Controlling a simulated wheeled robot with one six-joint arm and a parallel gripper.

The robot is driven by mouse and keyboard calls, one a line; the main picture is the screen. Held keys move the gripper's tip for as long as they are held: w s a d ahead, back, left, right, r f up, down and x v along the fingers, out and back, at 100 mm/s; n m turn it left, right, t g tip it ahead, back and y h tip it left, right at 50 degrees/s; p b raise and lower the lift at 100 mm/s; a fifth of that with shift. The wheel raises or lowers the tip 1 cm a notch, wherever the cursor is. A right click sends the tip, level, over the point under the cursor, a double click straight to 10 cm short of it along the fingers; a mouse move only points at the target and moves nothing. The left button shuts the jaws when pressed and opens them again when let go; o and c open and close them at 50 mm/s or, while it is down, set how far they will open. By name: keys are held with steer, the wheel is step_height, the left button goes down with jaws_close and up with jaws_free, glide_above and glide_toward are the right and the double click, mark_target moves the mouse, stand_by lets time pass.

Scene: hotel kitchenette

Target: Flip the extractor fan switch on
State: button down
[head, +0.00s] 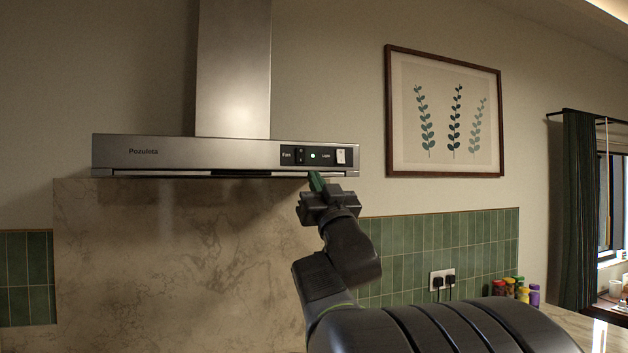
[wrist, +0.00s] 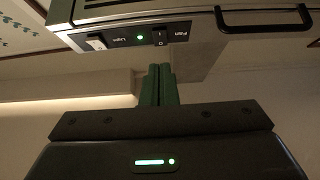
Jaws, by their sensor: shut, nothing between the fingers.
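The extractor hood (head: 215,155) is a steel unit on the wall with a dark control panel on its right front. The panel holds a small black fan switch (head: 300,156) beside the word "Fan", a lit green light (head: 313,155) and a white light switch (head: 341,156). My gripper (head: 316,181) is shut and empty, its green fingertips just below the panel. In the wrist view, which is upside down, the fingers (wrist: 159,70) point towards the fan switch (wrist: 160,38), close to it. I cannot tell whether they touch. The white switch (wrist: 97,42) is to their left there.
A dark handle bar (wrist: 263,18) runs along the hood's edge. A framed plant picture (head: 443,115) hangs to the right of the hood. A socket with plugs (head: 442,281) and several small spice jars (head: 515,289) are lower right.

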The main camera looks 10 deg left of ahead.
step_height(320, 180, down, 5)
steer(key=s+d+b, duration=0.1)
steer(key=s+d, duration=0.1)
steer(key=s, duration=0.1)
steer(key=shift+b, duration=0.35)
steer(key=shift+w+a, duration=0.1)
